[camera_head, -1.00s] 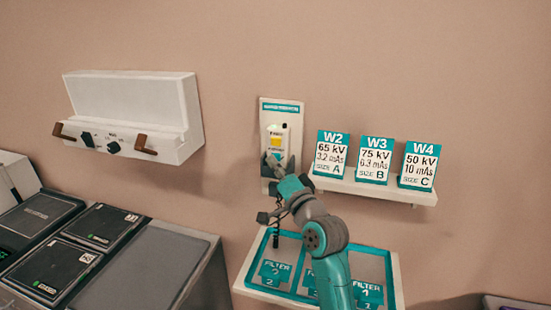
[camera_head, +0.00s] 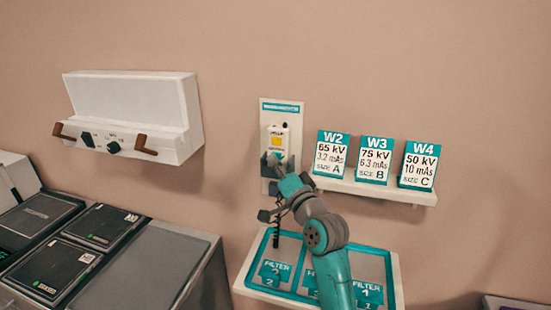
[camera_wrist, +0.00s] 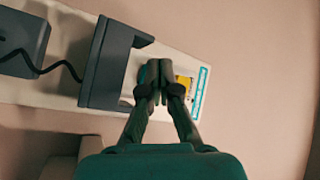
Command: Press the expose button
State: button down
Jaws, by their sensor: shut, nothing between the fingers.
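A pale hand control (camera_head: 278,138) with a yellow patch (camera_head: 277,142) sits in a dark holder on a white wall panel (camera_head: 294,110) with a teal header. My gripper (camera_head: 273,161) is at the lower part of the hand control, in front of the panel. In the wrist view, its fingers (camera_wrist: 158,72) are together with nothing between them, and their tips overlap the control's face beside the yellow patch (camera_wrist: 184,86). The dark holder (camera_wrist: 105,62) is left of the fingers. I cannot make out an expose button; the fingers cover part of the control. Contact cannot be told.
A shelf (camera_head: 385,192) with cards W2, W3 and W4 is right of the panel. A filter tray (camera_head: 396,275) lies below, under my arm. A white wall box (camera_head: 130,105) with brown handles hangs left. A coiled cord (camera_head: 276,236) hangs below the panel.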

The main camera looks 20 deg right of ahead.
jog(key=shift+a, duration=0.1)
jog(key=shift+s+a, duration=0.45)
jog(key=shift+s, duration=0.25)
jog(key=s+a, duration=0.1)
jog(key=s, duration=0.1)
jog(key=s+a, duration=0.2)
dwell(0.4)
dwell(1.3)
